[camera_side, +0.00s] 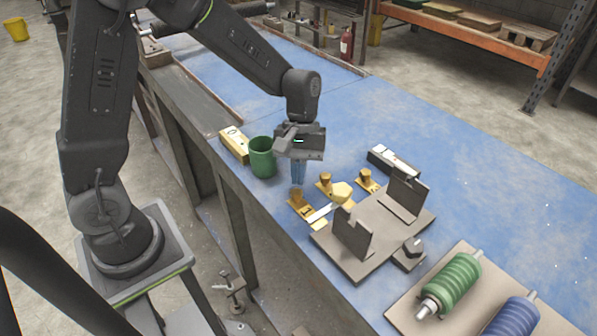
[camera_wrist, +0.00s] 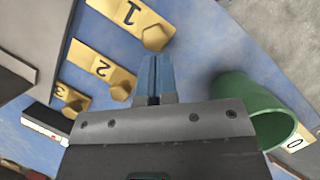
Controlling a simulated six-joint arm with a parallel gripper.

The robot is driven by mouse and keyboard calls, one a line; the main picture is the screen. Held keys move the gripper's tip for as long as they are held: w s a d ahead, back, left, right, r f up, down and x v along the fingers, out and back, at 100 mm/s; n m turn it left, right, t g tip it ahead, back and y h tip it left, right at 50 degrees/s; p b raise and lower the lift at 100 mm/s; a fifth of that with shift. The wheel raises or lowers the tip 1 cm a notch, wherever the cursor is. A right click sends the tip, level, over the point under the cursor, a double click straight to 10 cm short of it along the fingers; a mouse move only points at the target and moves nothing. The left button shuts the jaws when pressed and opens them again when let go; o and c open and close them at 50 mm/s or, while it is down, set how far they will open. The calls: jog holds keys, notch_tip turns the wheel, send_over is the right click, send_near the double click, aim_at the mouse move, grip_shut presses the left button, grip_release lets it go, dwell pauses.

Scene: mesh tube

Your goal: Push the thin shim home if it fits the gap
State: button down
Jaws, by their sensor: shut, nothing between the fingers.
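My gripper (camera_side: 298,182) is shut and empty, pointing down above the blue table beside the brass plates. In the wrist view its blue fingers (camera_wrist: 155,62) are together. Brass plates marked 1 (camera_wrist: 125,14), 2 (camera_wrist: 98,66) and 3 (camera_wrist: 66,94) each carry a knob; the fingertips appear next to plate 1's knob. I cannot tell whether this strip is the shim. The grey fixture (camera_side: 375,235) has two dark upright plates; its gap is not clear.
A green cup (camera_side: 262,158) stands left of my gripper, beside a yellow block (camera_side: 234,144). A black-and-white device (camera_side: 393,161) lies behind the fixture. A tray (camera_side: 408,300) with green and blue ribbed rollers is at front right.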

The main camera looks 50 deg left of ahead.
jog(key=d, duration=0.5)
jog(key=shift+d, duration=0.15)
jog(key=shift+r, duration=0.1)
jog(key=v, duration=1.3)
jog(key=s+a+r+m+t+y, duration=0.1)
jog(key=s+m+t, duration=0.3)
jog(key=s, duration=0.4)
jog(key=s+a+r+m+t+y, duration=0.2)
jog(key=s+a+m+t, duration=0.2)
jog(key=s, duration=0.5)
jog(key=shift+m+t, duration=0.4)
jog(key=shift+m, duration=0.1)
jog(key=c, duration=1.8)
grip_release()
jog(key=shift+c, duration=0.2)
